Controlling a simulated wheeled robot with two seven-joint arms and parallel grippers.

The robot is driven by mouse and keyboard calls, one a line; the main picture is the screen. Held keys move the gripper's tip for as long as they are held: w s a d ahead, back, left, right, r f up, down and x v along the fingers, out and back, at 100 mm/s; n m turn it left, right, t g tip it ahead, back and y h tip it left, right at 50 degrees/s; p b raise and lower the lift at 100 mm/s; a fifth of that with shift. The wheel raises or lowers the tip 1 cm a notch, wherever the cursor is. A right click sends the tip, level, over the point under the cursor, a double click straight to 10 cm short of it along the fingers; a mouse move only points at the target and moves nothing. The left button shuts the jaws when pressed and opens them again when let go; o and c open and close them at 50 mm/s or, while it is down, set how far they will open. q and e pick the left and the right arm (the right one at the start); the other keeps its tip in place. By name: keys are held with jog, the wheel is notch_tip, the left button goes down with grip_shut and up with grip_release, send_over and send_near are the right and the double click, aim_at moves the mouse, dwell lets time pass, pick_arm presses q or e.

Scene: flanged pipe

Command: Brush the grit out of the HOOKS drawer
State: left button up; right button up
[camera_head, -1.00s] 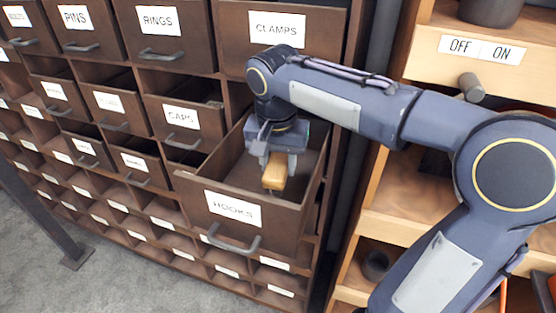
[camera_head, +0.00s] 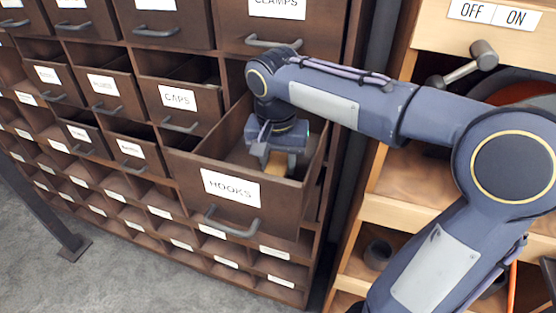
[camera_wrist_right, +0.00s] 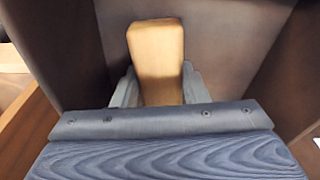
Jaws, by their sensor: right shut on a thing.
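The HOOKS drawer (camera_head: 240,211) is pulled out of the cabinet, its top open. My right gripper (camera_head: 277,165) reaches down inside it. It is shut on a tan wooden block-like handle (camera_head: 274,176), which I take to be the brush's. In the right wrist view the handle (camera_wrist_right: 157,55) stands between the two fingers (camera_wrist_right: 158,88), with the drawer's brown inside behind it. Bristles do not show, and I cannot tell whether the brush touches the drawer floor. No grit can be made out; the front panel and my gripper hide much of the floor. My left gripper is not in view.
Other labelled drawers stand around it, with the CLAMPS drawer (camera_head: 284,27) above and the CAPS drawer (camera_head: 180,103) to the left, partly open. A wooden shelf unit (camera_head: 400,208) stands close on the right, with an OFF/ON label and a lever (camera_head: 470,62).

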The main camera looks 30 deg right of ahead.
jog(key=shift+f+b, duration=0.45)
jog(key=shift+f, duration=0.2)
jog(key=shift+r, duration=0.1)
jog(key=shift+w+a+r+p, duration=0.1)
jog(key=shift+w+a+p, duration=0.2)
jog(key=shift+w+p, duration=0.1)
jog(key=shift+w+a, duration=0.4)
jog(key=shift+w, duration=0.05)
jog(key=shift+s+d+f, duration=0.3)
jog(key=shift+s, duration=0.1)
jog(key=shift+s+d+r, duration=0.15)
jog(key=shift+s+d, duration=0.65)
jog(key=shift+s, duration=0.1)
jog(key=shift+s+d, duration=0.1)
jog(key=shift+d, duration=0.05)
jog(key=shift+r, duration=0.1)
